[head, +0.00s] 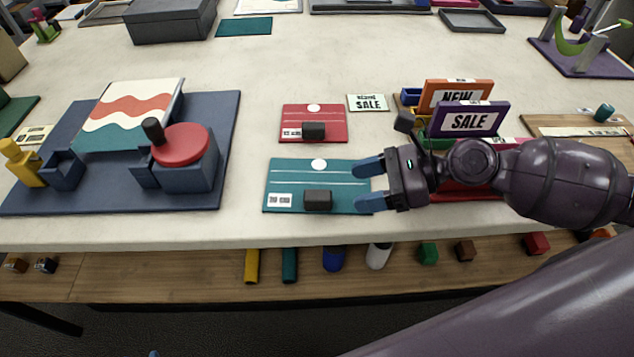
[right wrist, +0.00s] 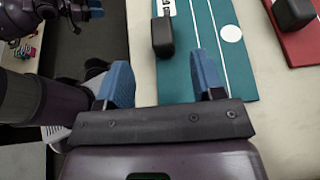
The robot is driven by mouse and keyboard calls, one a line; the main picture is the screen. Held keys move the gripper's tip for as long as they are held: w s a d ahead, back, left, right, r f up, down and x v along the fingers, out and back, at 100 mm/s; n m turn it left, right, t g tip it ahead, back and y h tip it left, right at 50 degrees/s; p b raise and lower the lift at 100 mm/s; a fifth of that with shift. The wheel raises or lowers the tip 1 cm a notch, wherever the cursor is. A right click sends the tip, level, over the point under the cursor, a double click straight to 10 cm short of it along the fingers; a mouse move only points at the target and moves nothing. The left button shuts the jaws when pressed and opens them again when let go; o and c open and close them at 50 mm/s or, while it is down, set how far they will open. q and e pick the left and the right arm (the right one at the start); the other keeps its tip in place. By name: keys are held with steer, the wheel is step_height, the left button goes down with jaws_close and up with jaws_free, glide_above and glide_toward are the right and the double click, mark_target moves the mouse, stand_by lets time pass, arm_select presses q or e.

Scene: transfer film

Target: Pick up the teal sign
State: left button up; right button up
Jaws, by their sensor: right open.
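The teal sign (head: 345,178) lies flat on the white table near its front edge, with a black block handle (head: 318,200), a white dot and a "20 cm" label. My right gripper (head: 368,185) is open and empty at the sign's right end, its blue fingertips over or beside that edge. In the right wrist view the teal sign (right wrist: 215,50) lies beyond the fingers, and the black handle (right wrist: 163,38) shows ahead of the gap between the fingertips (right wrist: 163,72). My left gripper (right wrist: 92,8) shows partly at the top left of that view; its jaws are unclear.
A red sign (head: 325,110) with a similar black handle (head: 313,131) lies just behind. Purple (head: 470,118) and orange (head: 457,90) sale signs stand to the right, close to my right arm. A dark blue board (head: 225,130) with a red disc is left. A wooden shelf (head: 210,285) runs below.

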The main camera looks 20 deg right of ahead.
mark_target(320, 195)
steer(key=shift+x, duration=3.95)
steer(key=shift+c, duration=0.2)
steer(key=c, duration=1)
steer(key=shift+p, duration=0.3)
